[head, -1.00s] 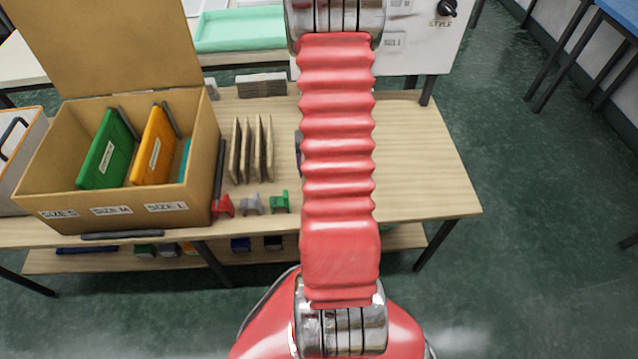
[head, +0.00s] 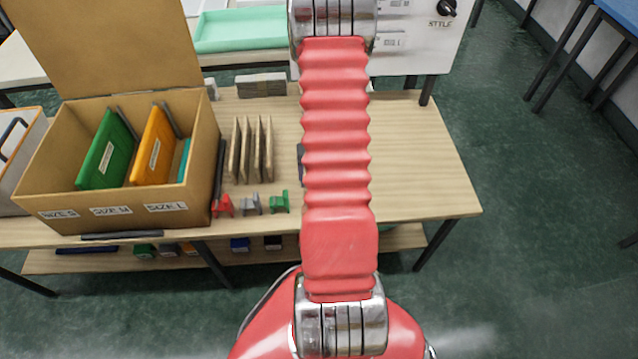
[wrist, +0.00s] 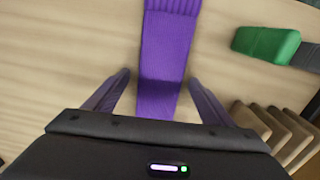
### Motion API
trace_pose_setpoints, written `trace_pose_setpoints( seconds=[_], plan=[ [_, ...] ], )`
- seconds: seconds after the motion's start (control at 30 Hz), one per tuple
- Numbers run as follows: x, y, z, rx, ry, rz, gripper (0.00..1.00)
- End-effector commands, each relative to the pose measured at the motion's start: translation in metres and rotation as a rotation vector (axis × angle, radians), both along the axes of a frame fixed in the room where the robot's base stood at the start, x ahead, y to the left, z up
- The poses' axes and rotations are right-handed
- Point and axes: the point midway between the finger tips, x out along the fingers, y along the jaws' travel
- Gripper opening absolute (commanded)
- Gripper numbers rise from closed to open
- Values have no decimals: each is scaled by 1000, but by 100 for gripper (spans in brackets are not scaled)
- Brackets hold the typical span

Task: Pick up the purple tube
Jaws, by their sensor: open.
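The purple tube (wrist: 165,48) is a ribbed, knitted-looking piece lying on the wooden table, seen in the wrist view. It runs from the top edge down between the fingers of my gripper (wrist: 160,78). The gripper is open, with one dark finger on each side of the tube and bare wood showing between finger and tube. The tube's lower end is hidden behind the gripper body, and its top runs out of frame. In the head view my red arm covers the tube and the gripper.
A green clip (wrist: 265,43) lies right of the tube, with brown boards (wrist: 275,135) below it. In the head view, red (head: 223,206) and grey (head: 250,204) clips sit beside it. A cardboard box (head: 120,195) stands left. The table's right side (head: 420,170) is clear.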

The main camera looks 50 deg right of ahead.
Motion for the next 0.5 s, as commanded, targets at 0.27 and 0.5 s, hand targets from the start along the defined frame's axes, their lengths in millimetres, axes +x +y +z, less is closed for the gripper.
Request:
trace_pose_setpoints(
  seconds=[0.27,0.5],
  plan=[
    [0,0,0,0,0,0,77],
    [0,0,0,0,0,1,69]
  ],
)
